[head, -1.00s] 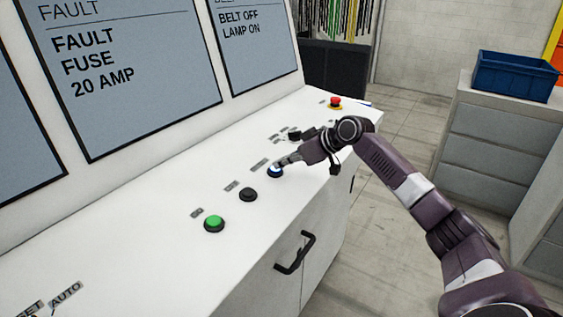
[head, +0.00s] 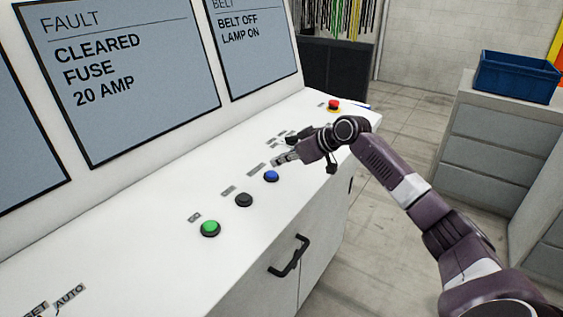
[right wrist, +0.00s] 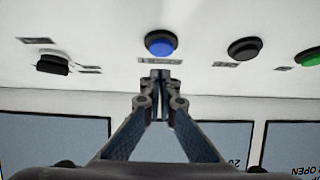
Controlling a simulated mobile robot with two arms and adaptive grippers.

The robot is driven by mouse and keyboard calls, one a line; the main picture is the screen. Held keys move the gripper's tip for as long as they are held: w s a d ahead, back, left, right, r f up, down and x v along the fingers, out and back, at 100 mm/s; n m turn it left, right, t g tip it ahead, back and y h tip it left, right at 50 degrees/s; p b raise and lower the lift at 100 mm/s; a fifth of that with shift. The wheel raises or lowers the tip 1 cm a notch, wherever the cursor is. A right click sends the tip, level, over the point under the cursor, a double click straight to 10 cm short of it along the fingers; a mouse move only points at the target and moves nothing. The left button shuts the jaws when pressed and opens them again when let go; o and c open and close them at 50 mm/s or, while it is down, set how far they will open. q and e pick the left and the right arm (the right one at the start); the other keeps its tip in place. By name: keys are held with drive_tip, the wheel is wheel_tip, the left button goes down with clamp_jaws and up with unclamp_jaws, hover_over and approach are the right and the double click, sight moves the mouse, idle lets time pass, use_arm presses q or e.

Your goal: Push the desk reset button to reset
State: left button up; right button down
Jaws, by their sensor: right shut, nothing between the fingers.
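The blue button (head: 271,176) sits on the white desk panel (head: 150,215), in a row with a black and a green button. It is fully visible and no longer lit. My right gripper (head: 280,160) is shut and empty, just beyond the blue button and apart from it. In the right wrist view the shut fingertips (right wrist: 160,76) point toward the blue button (right wrist: 161,43), with a small label between them. The screen (head: 110,75) reads "FAULT CLEARED FUSE 20 AMP". My left gripper is not in view.
A black button (head: 244,200) and a green button (head: 210,228) lie nearer along the desk. A red emergency button (head: 334,105) is at the far end. A black handle (head: 289,257) is on the desk front. A blue bin (head: 516,77) stands on grey drawers at right.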

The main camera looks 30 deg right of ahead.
drive_tip(key=b+v, duration=0.3)
drive_tip(key=v, duration=0.6)
drive_tip(key=shift+s+r, duration=0.2)
drive_tip(key=shift+r, duration=0.1)
drive_tip(key=shift+d, duration=0.1)
